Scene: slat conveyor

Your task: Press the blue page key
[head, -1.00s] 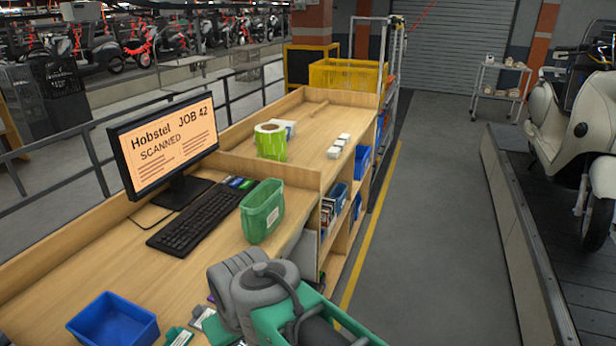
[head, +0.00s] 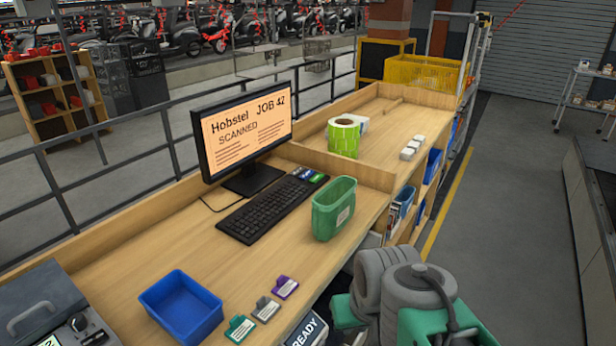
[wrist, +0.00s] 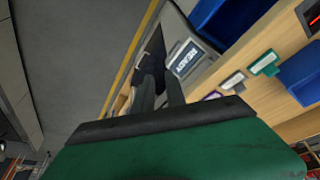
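The monitor (head: 245,130) behind reads "Hobstel JOB 42 SCANNED". My gripper (wrist: 158,82) shows in the wrist view as dark fingers beyond a green housing, low beside the desk's side and far from the keys. In the head view only my grey and green arm shows at the lower right; the gripper is hidden.
A green bin (head: 333,210) stands right of the keyboard, near the keys. A blue tray (head: 181,308), several coloured tags (head: 265,309) and a dark device (head: 50,310) are at the near end. A ledge (head: 340,165) divides the desk. The aisle to the right is clear.

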